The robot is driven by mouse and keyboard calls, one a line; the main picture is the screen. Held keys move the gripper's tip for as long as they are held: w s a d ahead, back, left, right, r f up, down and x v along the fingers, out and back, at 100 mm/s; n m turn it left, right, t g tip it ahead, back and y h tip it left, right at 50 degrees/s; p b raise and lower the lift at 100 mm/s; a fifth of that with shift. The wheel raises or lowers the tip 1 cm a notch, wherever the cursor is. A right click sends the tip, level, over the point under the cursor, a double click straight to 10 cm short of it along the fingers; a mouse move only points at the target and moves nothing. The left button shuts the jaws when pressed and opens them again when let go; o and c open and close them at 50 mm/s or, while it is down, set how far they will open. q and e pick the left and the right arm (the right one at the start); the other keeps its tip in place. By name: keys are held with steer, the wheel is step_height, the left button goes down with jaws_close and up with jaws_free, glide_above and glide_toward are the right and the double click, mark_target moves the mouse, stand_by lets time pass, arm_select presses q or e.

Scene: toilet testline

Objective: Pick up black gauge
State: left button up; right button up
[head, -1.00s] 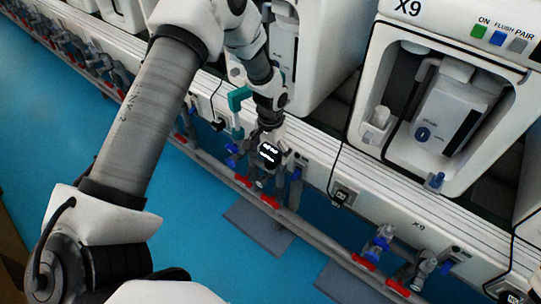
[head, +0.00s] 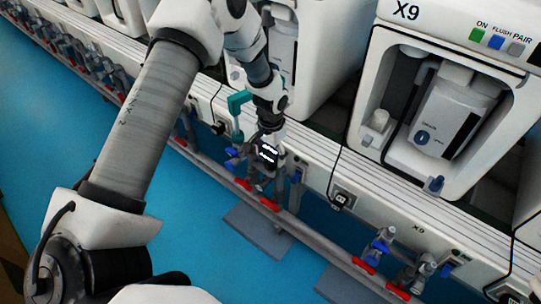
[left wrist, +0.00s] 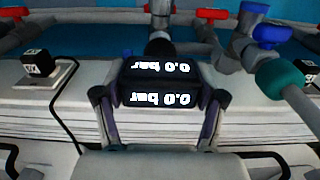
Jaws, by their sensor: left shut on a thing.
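The black gauge (head: 268,153) is a dark block with lit white digits, low on the front of the test line, close to the valves and pipe fittings. In the left wrist view the black gauge (left wrist: 160,84) shows two rows reading 0.0 bar, upside down. My left gripper (left wrist: 158,108) is shut on it, with one finger on each side. In the head view my left gripper (head: 268,148) reaches down to it from above. I cannot tell whether the gauge still touches the fitting behind it. My right gripper is not in view.

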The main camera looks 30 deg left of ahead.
arm_select(q)
step_height(320, 180, up, 3)
steer(key=shift+f+p, duration=0.1)
steer(key=shift+p, duration=0.2)
steer(key=shift+s+d+r, duration=0.5)
steer(key=shift+s+d, duration=4.8)
steer(key=shift+d, duration=0.65)
steer(key=shift+r+p, duration=2.05)
steer(key=shift+r, duration=0.5)
